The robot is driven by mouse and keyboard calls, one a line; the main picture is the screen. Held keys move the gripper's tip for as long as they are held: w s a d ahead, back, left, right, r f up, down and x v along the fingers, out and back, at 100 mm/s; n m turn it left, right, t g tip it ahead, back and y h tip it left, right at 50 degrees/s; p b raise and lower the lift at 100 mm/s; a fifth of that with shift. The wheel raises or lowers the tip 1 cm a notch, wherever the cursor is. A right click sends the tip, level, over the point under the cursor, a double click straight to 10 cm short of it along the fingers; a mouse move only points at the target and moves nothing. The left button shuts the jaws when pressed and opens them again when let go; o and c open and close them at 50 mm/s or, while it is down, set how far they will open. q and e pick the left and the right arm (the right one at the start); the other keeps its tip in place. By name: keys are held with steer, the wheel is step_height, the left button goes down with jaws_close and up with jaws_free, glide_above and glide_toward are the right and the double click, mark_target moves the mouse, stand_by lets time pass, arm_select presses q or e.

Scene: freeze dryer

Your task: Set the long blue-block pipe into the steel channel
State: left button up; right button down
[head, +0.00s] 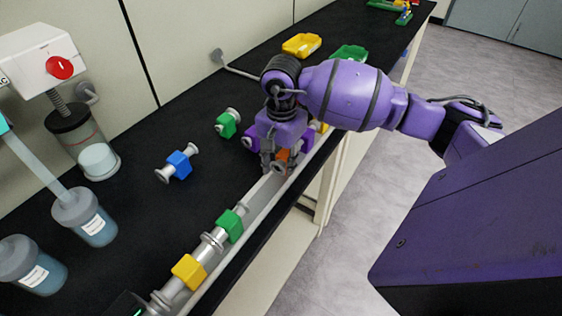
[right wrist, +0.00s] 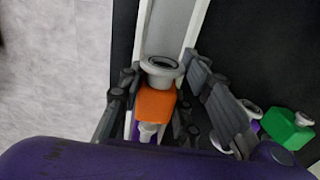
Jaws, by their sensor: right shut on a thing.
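The blue-block pipe (head: 178,165) lies on the black bench, left of the steel channel (head: 262,196), with no gripper at it. My right gripper (head: 275,163) is shut on an orange-block pipe (head: 282,157) at the channel. The right wrist view shows the orange block (right wrist: 155,104) between the fingers, its flanged end over the channel (right wrist: 171,28). I cannot tell whether this pipe rests on the channel floor. A green-block pipe (head: 230,225) and a yellow-block pipe (head: 187,270) lie in line in the channel's near part. My left gripper is not in view.
A loose green-block pipe (head: 228,122) and a purple-block pipe (head: 250,143) lie on the bench by my right gripper. Yellow (head: 302,45) and green (head: 349,54) trays stand farther back. Jars (head: 85,216) and a vessel (head: 84,145) stand at left.

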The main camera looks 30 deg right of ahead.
steer(key=shift+d, duration=0.15)
steer(key=c, duration=1.2)
jaws_free()
steer(key=shift+r, duration=0.1)
step_height(320, 180, up, 12)
steer(key=shift+f, duration=0.1)
